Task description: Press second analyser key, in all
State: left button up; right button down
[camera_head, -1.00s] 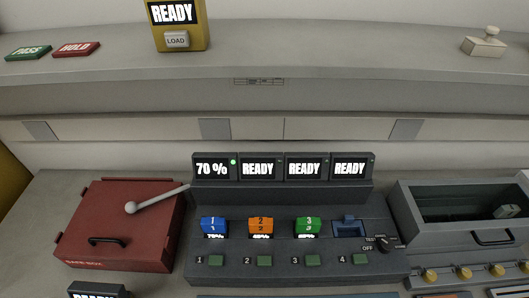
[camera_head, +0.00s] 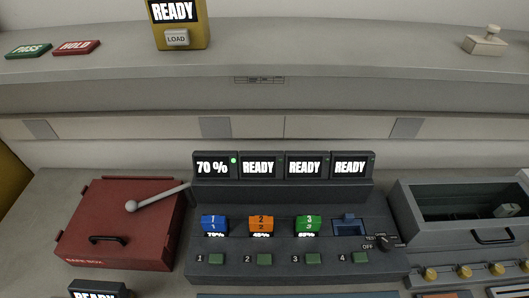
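The dark analyser (camera_head: 283,196) stands in the middle of the bench. Its first screen (camera_head: 211,167) reads 70 % with a green light beside it; the other three screens read READY. A blue battery 1 (camera_head: 214,225), an orange battery 2 (camera_head: 261,225) and a green battery 3 (camera_head: 307,226) sit in its first three bays. The fourth bay (camera_head: 348,227) is empty. Green keys 1 (camera_head: 217,259), 2 (camera_head: 264,259), 3 (camera_head: 313,259) and 4 (camera_head: 360,257) line the front, all uncovered. Neither of my grippers shows in the head view.
A red box (camera_head: 120,225) with a handle and a grey lever with a ball end is at left. A grey open bin (camera_head: 465,210) with brass knobs is at right. The shelf above holds PASS (camera_head: 28,51) and HOLD (camera_head: 76,48) pads, a yellow LOAD unit (camera_head: 179,22) and a stamp (camera_head: 485,42).

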aim_at(263, 259)
jog(key=i+j+z, duration=0.1)
jog(key=j+z, duration=1.1)
